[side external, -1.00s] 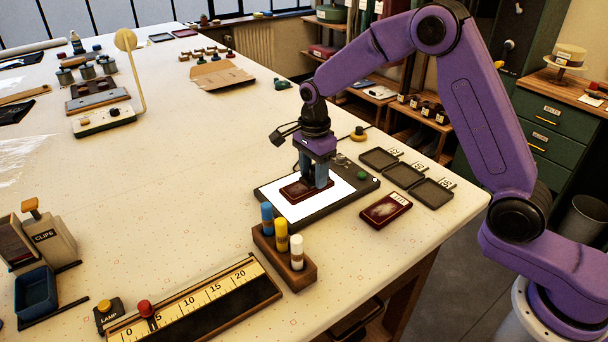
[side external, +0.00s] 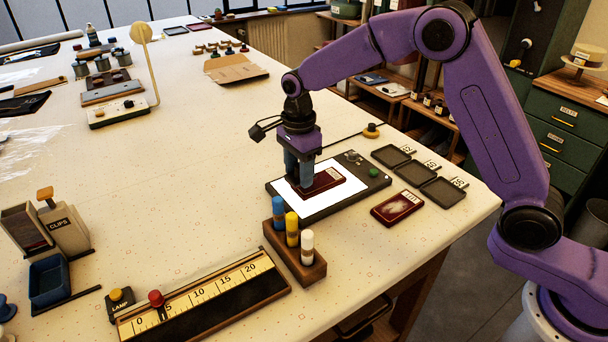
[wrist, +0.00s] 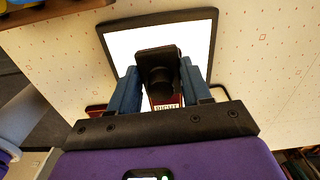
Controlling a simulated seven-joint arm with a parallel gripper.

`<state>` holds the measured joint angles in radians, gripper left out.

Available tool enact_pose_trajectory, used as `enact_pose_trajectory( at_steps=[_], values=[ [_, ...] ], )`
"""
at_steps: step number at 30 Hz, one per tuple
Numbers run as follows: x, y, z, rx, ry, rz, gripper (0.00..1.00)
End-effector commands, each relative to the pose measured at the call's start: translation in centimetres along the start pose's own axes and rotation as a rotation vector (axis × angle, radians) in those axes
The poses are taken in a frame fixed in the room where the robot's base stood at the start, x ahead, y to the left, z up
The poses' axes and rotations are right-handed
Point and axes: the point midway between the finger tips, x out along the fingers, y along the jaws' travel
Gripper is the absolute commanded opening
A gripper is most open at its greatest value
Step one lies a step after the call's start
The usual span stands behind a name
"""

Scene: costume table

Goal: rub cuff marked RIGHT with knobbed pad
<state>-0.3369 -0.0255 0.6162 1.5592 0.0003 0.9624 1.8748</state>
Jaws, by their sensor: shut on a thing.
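The cuff marked RIGHT (side external: 328,180) is a dark red piece lying on the white lit panel (side external: 350,196). Its RIGHT label shows just below the pad in the wrist view (wrist: 166,107). My gripper (side external: 302,186) is at the cuff's left end in the side view. In the wrist view my gripper (wrist: 159,70) is shut on the dark knobbed pad (wrist: 158,60), held between its blue fingers. The pad hides part of the cuff. Its underside is hidden, so I cannot tell whether it touches the cuff.
A second dark red labelled piece (side external: 398,207) lies right of the panel, near three dark trays (side external: 417,173). A wooden block with coloured sticks (side external: 296,256) stands in front of the panel, and a ruler (side external: 205,303) lies nearer. The table's middle, left of the panel, is mostly clear.

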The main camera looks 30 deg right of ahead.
Motion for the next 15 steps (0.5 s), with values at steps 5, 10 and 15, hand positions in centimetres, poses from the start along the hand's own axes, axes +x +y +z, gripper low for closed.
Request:
enact_pose_trajectory(
  at_steps=[5,10,15],
  values=[
    [-1.5,0.0,0.0,0.0,0.0,0.001,0.2],
    [-3.0,0.0,0.0,0.0,0.001,0.001,0.2],
    [-4.6,0.0,0.0,0.0,0.001,0.001,0.2]
  ],
)
